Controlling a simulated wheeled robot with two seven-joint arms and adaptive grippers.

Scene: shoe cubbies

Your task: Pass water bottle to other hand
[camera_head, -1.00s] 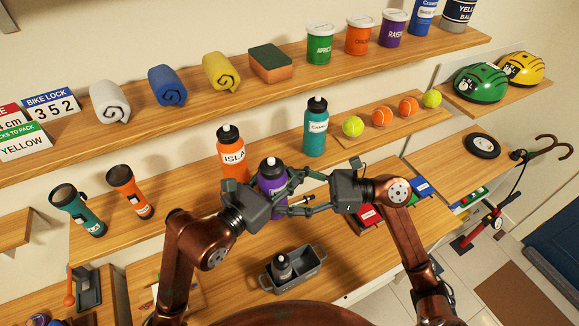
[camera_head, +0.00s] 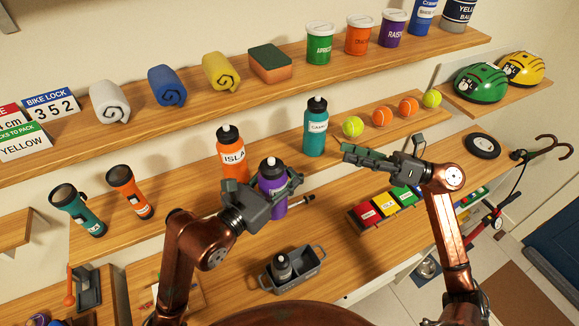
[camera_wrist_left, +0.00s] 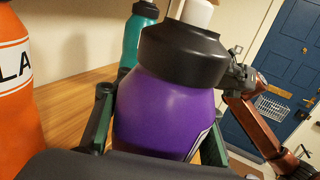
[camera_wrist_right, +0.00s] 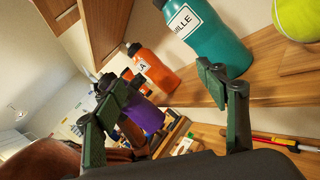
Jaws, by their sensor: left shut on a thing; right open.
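The purple water bottle (camera_head: 272,180) with a black cap is upright between the fingers of my left gripper (camera_head: 283,192), which is shut on it. In the left wrist view the purple bottle (camera_wrist_left: 165,105) fills the middle between the fingers. My right gripper (camera_head: 350,153) is open and empty, to the right of the purple bottle and apart from it, near the teal bottle. In the right wrist view the purple bottle (camera_wrist_right: 143,115) shows beyond the open fingers (camera_wrist_right: 165,95). The orange bottle (camera_head: 232,155) and the teal bottle (camera_head: 315,128) stand on the shelf behind.
A grey two-part caddy (camera_head: 296,268) holding a small bottle (camera_head: 282,266) sits below. Red, yellow and green boxes (camera_head: 387,206) lie to the right. Tennis balls (camera_head: 381,116) rest behind my right gripper. Two torches (camera_head: 130,191) stand at the left.

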